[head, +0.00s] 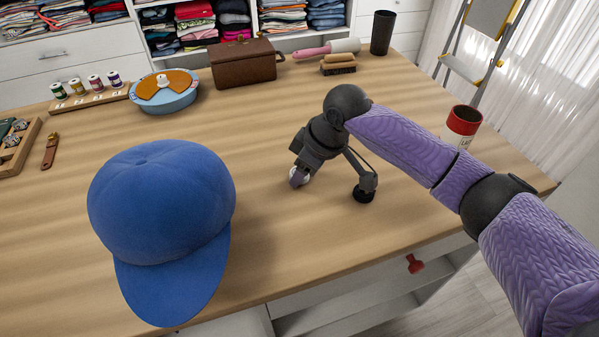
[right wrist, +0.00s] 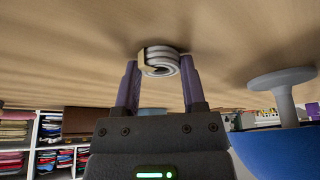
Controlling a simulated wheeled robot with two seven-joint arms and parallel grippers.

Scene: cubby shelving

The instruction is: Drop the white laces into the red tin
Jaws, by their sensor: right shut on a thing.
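The white laces (right wrist: 160,58) are a small coil with a tan band, clear in the right wrist view. My right gripper (head: 299,178) points down over the middle of the table, and its purple fingers are shut on the coil, one at each side. In the head view only a bit of white shows at the fingertips. The coil is close to the tabletop; I cannot tell whether it touches. The red tin (head: 462,125), red above with a white label and a dark open top, stands near the right edge, partly behind my right forearm. My left gripper is not in view.
A blue cap (head: 160,205) on a grey stand (right wrist: 284,82) is left of my right gripper. A brown box (head: 243,66), blue pincushion dish (head: 164,98), spool rack (head: 90,94), brush (head: 338,64) and dark cup (head: 382,33) line the back. The middle tabletop is clear.

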